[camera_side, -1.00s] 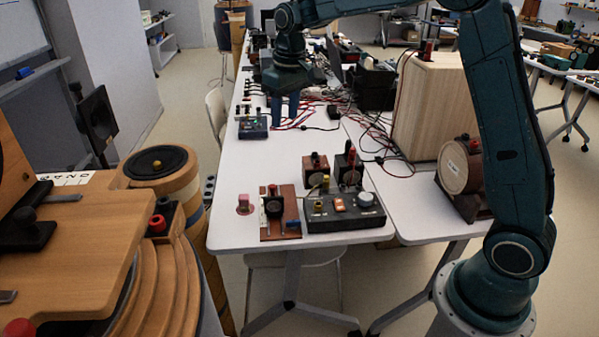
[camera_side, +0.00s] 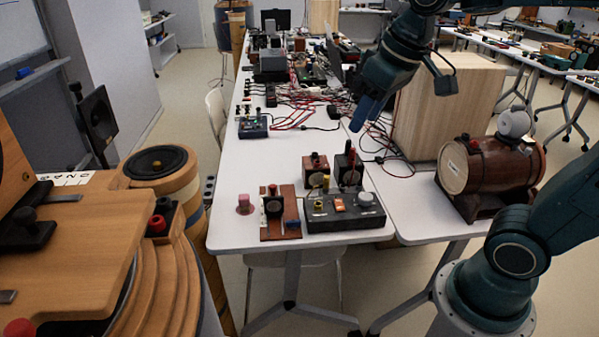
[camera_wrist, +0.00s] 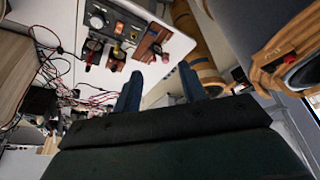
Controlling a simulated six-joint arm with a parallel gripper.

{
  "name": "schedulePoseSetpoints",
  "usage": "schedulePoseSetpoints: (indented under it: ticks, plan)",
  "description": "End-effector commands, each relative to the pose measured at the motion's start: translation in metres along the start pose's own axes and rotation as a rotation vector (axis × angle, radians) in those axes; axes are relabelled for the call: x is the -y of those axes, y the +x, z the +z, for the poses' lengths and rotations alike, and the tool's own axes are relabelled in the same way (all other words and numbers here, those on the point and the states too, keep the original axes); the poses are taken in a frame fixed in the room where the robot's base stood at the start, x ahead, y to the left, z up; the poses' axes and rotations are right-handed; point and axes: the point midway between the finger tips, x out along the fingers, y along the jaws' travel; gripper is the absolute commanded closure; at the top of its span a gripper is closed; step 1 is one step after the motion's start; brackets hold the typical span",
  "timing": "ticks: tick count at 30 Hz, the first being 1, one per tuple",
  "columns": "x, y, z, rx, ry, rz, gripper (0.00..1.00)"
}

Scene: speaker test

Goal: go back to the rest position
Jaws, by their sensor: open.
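My gripper (camera_side: 366,112) hangs in the air above the right part of the white table, in front of the wooden box, in the side view. Its blue fingers point down and to the left. In the wrist view my gripper (camera_wrist: 165,90) has its two blue fingers spread apart with nothing between them. Beyond the fingertips lie the table's front edge and the floor. The task names no object.
On the white table (camera_side: 235,205) stand a dark control box (camera_side: 345,213), a brown board (camera_side: 281,222) and two small terminal blocks. A wooden box (camera_side: 445,105) and a brown cylinder (camera_side: 500,168) stand at right. Cables clutter the back. A wooden speaker (camera_side: 80,240) is at left.

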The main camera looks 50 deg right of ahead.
Motion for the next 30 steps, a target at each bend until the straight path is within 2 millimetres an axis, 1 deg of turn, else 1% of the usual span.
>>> schedulePoseSetpoints:
  ticks: [1, 9, 12, 15, 21, 30]
  plan:
    - [0.002, -0.004, 0.013, -0.015, 0.000, -0.001, 0.58]
    - [0.007, -0.007, 0.070, -0.079, 0.000, -0.007, 0.58]
    - [0.008, -0.005, 0.086, -0.098, 0.001, -0.009, 0.58]
    - [0.009, -0.004, 0.098, -0.111, 0.002, -0.010, 0.58]
    - [0.009, -0.001, 0.107, -0.120, 0.003, -0.012, 0.58]
    - [0.009, -0.001, 0.107, -0.120, 0.003, -0.012, 0.58]
